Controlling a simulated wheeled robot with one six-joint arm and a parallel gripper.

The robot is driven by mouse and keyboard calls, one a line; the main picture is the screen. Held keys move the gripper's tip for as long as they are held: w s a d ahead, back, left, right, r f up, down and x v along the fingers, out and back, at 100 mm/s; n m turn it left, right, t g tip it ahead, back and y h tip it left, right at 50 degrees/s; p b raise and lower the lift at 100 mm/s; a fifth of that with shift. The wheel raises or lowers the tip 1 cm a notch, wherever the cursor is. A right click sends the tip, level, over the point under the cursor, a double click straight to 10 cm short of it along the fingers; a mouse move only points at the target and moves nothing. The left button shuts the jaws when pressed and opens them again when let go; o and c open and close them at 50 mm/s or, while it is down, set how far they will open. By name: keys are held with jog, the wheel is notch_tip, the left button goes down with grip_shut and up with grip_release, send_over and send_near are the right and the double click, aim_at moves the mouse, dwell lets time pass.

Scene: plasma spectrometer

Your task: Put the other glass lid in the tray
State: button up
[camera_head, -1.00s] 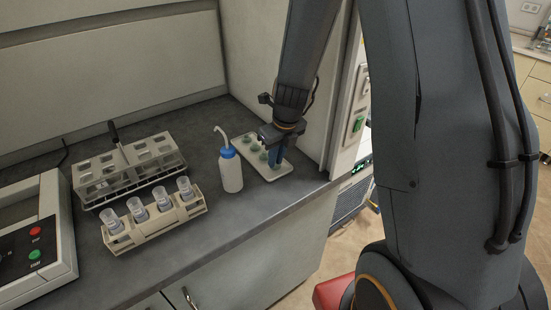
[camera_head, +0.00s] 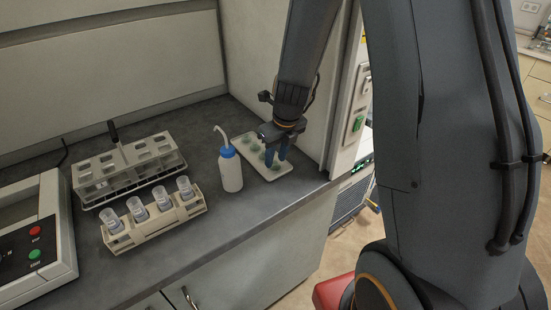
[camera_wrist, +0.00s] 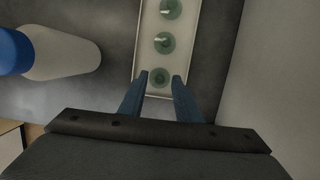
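A narrow white tray (camera_head: 246,155) lies on the dark bench, and it also shows in the wrist view (camera_wrist: 149,48). Greenish glass lids sit in a row on it. The wrist view shows three: a far lid (camera_wrist: 171,9), a middle lid (camera_wrist: 164,43) and a near lid (camera_wrist: 159,77). My gripper (camera_head: 276,158) is low over the tray's near end. In the wrist view its blue fingers (camera_wrist: 161,88) are apart, on either side of the near lid's end of the tray, with a gap between them and that lid. Nothing is held.
A white wash bottle with a blue cap (camera_head: 230,170) stands just left of the tray. A beige rack (camera_head: 152,229) holds several glass vessels. A larger rack (camera_head: 127,168) stands behind it. A cabinet wall (camera_head: 276,75) rises close behind and right of the tray.

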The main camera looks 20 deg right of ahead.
jog(key=a+v, duration=0.1)
jog(key=v, duration=0.9)
jog(key=s+n, duration=0.7)
jog(key=n, duration=0.9)
jog(key=s+f+n+h+b, duration=0.1)
jog(key=s+n, duration=0.6)
jog(key=n, duration=0.9)
jog(key=shift+s+a+f+g, duration=0.3)
jog(key=shift+a+g, duration=0.05)
jog(key=shift+g, duration=0.05)
notch_tip(320, 180, down, 3)
jog(key=b, duration=0.2)
jog(key=shift+b, duration=0.3)
jog(key=shift+r, duration=0.1)
jog(key=shift+a, duration=0.1)
